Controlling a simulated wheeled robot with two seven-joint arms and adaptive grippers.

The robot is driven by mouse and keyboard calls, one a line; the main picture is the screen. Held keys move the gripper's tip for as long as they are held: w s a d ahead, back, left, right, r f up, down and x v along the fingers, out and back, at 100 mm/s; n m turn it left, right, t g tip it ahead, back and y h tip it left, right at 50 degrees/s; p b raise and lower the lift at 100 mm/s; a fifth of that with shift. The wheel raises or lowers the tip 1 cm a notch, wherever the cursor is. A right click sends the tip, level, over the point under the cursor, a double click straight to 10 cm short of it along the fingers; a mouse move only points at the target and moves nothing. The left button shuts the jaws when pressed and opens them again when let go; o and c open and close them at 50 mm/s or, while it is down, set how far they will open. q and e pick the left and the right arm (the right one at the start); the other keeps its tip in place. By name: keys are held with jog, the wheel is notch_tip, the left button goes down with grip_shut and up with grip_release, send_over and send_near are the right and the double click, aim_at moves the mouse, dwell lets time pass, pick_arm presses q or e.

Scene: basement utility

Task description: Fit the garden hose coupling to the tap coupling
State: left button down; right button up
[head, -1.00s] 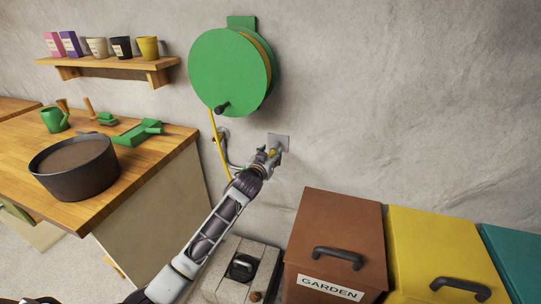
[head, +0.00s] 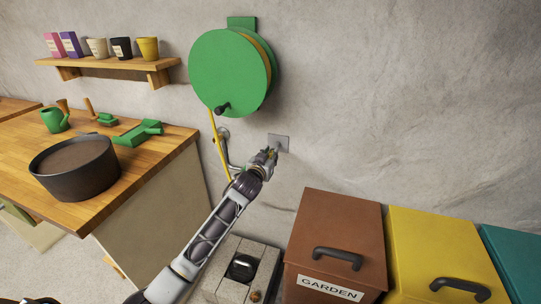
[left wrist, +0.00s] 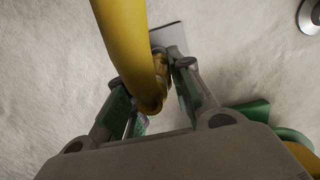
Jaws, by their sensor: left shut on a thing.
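My left gripper (head: 267,158) is just in front of a grey wall plate (head: 279,142) below the hose reel. In the left wrist view its fingers (left wrist: 156,80) are shut on the garden hose coupling (left wrist: 161,66), a brassy piece at the end of the yellow hose (left wrist: 127,40). The hose loops close over the gripper in that view. The plate (left wrist: 169,36) shows just beyond the coupling. The tap coupling cannot be made out behind the gripper, and I cannot tell whether the two couplings touch. My right gripper is not in view.
A green hose reel (head: 229,72) hangs above, with the yellow hose (head: 215,140) running down from it. A wooden bench (head: 165,150) with a dark pot (head: 75,182) stands left. Brown (head: 340,220) and yellow (head: 440,240) bins stand lower right. The wall right of the plate is clear.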

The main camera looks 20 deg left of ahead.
pick_arm(q)
jog(key=shift+s+a+p, duration=0.1)
jog(key=shift+s+p, duration=0.85)
jog(key=shift+s, duration=1.3)
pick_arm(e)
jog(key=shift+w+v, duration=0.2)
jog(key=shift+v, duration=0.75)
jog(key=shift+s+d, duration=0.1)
